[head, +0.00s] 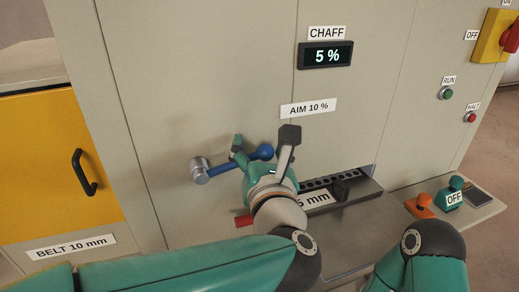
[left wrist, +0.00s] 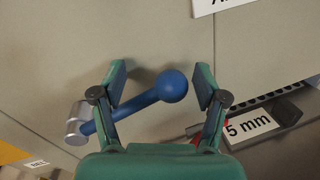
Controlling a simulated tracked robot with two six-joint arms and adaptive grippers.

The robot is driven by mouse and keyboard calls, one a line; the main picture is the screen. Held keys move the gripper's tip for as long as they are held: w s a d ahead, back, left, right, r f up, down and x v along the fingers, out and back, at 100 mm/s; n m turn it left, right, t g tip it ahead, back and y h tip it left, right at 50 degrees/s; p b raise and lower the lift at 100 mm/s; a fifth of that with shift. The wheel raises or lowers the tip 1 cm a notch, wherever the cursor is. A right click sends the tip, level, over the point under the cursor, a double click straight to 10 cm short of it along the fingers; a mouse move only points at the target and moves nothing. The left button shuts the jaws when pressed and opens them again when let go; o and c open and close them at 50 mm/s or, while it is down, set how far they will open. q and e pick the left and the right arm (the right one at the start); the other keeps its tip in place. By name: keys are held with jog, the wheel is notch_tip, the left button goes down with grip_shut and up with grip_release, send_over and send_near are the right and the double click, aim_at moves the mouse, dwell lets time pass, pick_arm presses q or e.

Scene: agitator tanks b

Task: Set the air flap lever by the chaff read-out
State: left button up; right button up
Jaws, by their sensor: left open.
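The blue air flap lever (head: 236,161) runs from a metal pivot (head: 200,170) on the grey panel to a ball knob at its right end, tilted slightly up. My left gripper (head: 264,139) is open at the knob. In the left wrist view the knob (left wrist: 172,86) lies between the open fingers of the gripper (left wrist: 160,82), nearer the right finger, with a visible gap on both sides. My right gripper is not in view.
A slotted ledge (head: 345,190) with a 5 mm label (left wrist: 250,125) sits right of the lever. Further right are orange and green knobs with an OFF label (head: 454,198), and run (head: 446,93) and halt (head: 470,117) buttons. A yellow door (head: 50,160) is at left.

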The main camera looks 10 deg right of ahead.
pick_arm(q)
jog(key=s, duration=0.7)
jog(key=shift+s, duration=0.25)
jog(key=shift+d, duration=0.1)
